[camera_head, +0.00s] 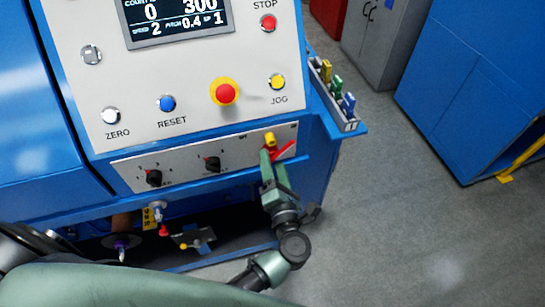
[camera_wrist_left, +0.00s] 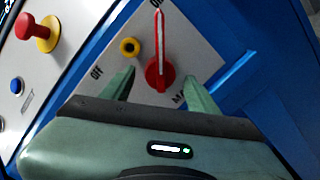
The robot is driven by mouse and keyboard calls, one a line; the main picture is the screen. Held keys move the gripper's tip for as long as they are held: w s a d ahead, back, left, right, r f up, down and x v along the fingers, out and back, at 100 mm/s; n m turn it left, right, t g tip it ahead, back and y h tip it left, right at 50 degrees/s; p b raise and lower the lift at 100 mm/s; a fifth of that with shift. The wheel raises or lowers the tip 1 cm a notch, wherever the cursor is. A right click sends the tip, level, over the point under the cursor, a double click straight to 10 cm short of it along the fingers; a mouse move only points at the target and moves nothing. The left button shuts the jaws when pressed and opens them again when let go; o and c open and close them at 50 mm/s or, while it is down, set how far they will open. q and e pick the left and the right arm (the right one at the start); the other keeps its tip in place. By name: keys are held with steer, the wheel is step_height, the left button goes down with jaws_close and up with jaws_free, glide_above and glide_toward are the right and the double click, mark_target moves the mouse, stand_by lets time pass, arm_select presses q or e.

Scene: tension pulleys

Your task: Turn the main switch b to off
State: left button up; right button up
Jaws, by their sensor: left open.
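The main switch is a red rotary knob (camera_wrist_left: 159,73) on a pale plate in the left wrist view. Its long handle points up in that view, toward a label cut off by the top edge; an "Off" label lies to its left. In the head view the red handle (camera_head: 284,151) shows at the right end of the lower panel, partly hidden by my gripper. My left gripper (camera_head: 268,153) is open in front of the switch. In the wrist view its fingers (camera_wrist_left: 160,76) stand either side of the knob's lower part; I cannot tell whether they touch it. My right gripper is not in view.
A yellow ring-like part (camera_wrist_left: 130,47) sits beside the switch. Two black knobs (camera_head: 212,164) are on the same panel. Above are a red-and-yellow emergency stop (camera_head: 224,93) and a blue reset button (camera_head: 167,103). A tool tray (camera_head: 352,126) juts out at right.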

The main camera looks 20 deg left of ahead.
arm_select(q)
steer(key=shift+w+a, duration=0.35)
steer(key=shift+w, duration=0.1)
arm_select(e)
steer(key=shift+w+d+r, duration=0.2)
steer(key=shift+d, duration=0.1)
arm_select(q)
steer(key=shift+c, duration=0.2)
jaws_close()
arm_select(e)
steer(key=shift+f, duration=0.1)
